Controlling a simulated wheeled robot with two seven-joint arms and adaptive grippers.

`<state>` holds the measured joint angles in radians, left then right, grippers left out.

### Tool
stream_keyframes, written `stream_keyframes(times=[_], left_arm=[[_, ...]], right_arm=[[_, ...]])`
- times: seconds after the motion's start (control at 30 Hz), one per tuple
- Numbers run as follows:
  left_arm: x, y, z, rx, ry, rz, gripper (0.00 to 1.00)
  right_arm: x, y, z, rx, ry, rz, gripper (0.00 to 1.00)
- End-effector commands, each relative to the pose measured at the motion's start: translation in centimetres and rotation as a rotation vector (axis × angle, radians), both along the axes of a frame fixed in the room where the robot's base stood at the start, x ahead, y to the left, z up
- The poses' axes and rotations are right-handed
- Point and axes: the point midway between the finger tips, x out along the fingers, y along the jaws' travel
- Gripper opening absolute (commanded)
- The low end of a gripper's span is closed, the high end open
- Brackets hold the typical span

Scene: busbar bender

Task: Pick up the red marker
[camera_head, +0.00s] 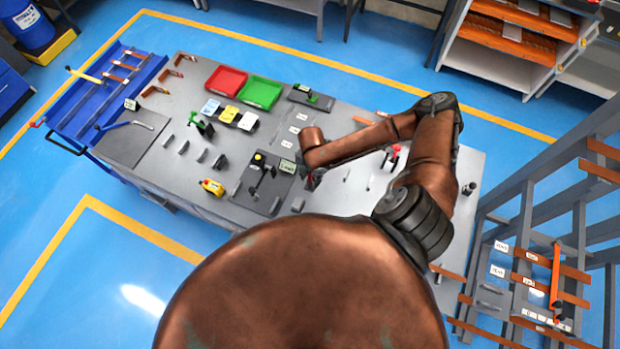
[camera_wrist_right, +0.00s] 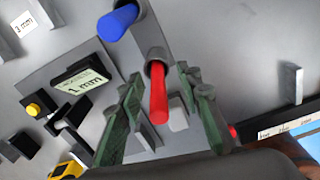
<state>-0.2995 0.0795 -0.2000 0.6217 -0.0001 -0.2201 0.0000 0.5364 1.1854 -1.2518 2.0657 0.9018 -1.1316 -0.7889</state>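The red marker (camera_wrist_right: 159,95) shows in the right wrist view, with its far end at a round grey holder. My right gripper (camera_wrist_right: 158,77) is open, with one green finger on each side of the marker; gaps show between the fingers and the marker. In the head view my right gripper (camera_head: 311,177) is low over the middle of the grey workbench (camera_head: 335,215). I cannot make out the marker there. My left gripper is not in view.
A blue marker (camera_wrist_right: 118,20) is near the red one. A device with a 1 mm display (camera_wrist_right: 83,84) stands to the left. A red tray (camera_head: 226,80) and a green tray (camera_head: 261,92) sit at the back of the bench. A rack with copper bars (camera_head: 530,282) stands at right.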

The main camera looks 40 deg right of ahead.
Motion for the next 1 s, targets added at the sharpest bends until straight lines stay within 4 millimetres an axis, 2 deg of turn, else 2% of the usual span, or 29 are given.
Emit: stream_keyframes(times=[0.1, 0.57, 0.87, 1.0], left_arm=[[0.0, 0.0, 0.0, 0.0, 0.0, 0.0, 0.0], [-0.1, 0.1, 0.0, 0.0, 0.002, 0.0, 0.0], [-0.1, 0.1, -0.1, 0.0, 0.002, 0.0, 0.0], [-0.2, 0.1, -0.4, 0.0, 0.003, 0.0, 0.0]], right_arm=[[0.0, 0.0, 0.0, 0.0, 0.0, 0.001, 0.33], [0.1, 0.1, 0.0, 0.0, 0.0, 0.001, 0.01], [0.1, 0.0, 0.3, 0.0, -0.001, 0.001, 0.0], [0.2, 0.0, 2.0, 0.001, -0.003, 0.001, 0.0]])
